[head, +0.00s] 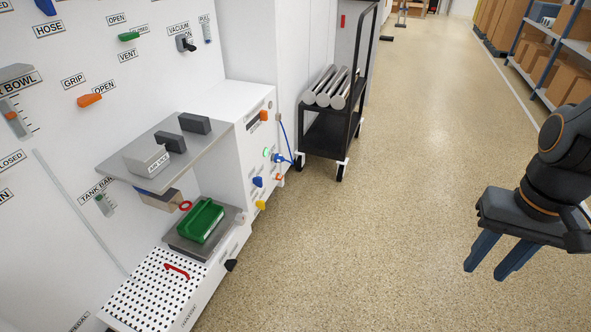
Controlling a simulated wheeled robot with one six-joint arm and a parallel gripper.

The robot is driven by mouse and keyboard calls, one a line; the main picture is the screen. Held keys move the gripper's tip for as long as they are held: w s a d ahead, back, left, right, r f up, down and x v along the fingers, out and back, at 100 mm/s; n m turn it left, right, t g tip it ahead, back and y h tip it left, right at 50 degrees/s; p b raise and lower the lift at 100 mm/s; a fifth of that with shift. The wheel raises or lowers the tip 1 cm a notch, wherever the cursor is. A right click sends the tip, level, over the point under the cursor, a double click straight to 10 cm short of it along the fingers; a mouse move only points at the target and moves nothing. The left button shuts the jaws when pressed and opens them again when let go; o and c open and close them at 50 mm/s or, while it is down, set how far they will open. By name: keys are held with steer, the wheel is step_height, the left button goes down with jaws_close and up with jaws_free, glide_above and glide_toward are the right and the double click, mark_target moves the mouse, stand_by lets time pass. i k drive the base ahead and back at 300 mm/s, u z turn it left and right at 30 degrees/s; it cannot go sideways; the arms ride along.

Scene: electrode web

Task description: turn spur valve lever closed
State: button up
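No label reading "spur valve" is legible, so I cannot tell which lever it is. On the white machine's side sit small coloured handles: an orange one (264,116), a blue one (257,182), a yellow one (261,205) and a blue fitting (279,158) with a blue hose. On the wall panel are a green lever (129,37) by VENT, an orange lever (90,100) by GRIP and a black lever (185,44) under VACUUM. My gripper (486,271) hangs at the right over the floor, its two blue fingers apart, empty and far from all of these.
A black cart (327,131) with metal rolls stands beyond the machine. Shelves with boxes (540,50) line the right. The speckled floor between is clear.

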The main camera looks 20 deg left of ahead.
mark_target(257, 182)
steer(key=z, duration=0.05)
steer(key=i, duration=0.65)
steer(key=u, duration=0.65)
steer(key=i, duration=0.7)
steer(key=u, duration=0.65)
